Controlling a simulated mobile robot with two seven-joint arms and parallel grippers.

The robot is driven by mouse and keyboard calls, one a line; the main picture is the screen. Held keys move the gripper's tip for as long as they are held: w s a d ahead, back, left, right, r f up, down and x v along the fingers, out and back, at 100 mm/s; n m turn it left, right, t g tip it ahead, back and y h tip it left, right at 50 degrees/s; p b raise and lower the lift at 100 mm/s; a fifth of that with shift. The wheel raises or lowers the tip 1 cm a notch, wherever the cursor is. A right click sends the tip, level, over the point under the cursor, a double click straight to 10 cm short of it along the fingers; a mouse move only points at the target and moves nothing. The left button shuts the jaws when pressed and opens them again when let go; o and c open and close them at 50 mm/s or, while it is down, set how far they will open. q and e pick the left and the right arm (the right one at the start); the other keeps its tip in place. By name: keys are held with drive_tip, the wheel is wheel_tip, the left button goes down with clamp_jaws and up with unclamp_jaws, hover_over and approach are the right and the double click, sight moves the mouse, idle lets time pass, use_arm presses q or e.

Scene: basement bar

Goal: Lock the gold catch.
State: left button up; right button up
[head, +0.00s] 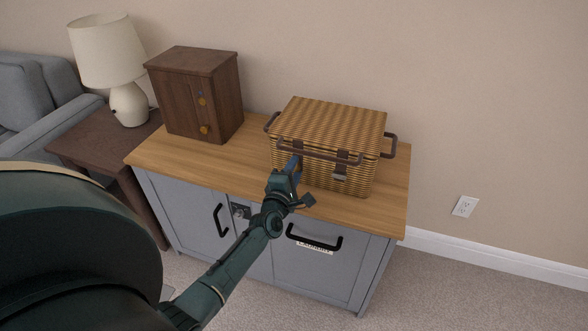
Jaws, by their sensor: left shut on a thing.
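A dark brown wooden box (189,100) stands on the wood-topped cabinet, left of the basket. Two small gold parts show on its front: an upper one (202,100) with a small grey piece above it, and a lower round one (204,130). I cannot tell from here how the upper one is set. A woven basket (325,122) with a closed lid stands to the right. My left gripper (296,162) is at the basket's front, below its left strap, shut on a small part there that it mostly hides. A bluish patch shows at the jaws. My right gripper is out of view.
A grey catch (340,173) hangs under the basket's right strap. The grey cabinet (190,212) has black handles and a dark latch (240,211). A lamp (128,103) stands on a side table at left. The wood top (252,135) is clear between box and basket.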

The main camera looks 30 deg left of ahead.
use_arm(q)
drive_tip(key=shift+m, duration=1)
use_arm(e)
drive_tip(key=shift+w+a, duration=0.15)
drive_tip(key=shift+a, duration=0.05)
use_arm(q)
drive_tip(key=o, duration=1)
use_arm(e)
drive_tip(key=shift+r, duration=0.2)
use_arm(q)
drive_tip(key=p+v, duration=0.2)
drive_tip(key=v, duration=1.1)
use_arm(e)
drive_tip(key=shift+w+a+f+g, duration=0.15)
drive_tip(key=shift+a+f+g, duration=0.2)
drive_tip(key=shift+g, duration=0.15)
use_arm(q)
drive_tip(key=shift+s, duration=0.1)
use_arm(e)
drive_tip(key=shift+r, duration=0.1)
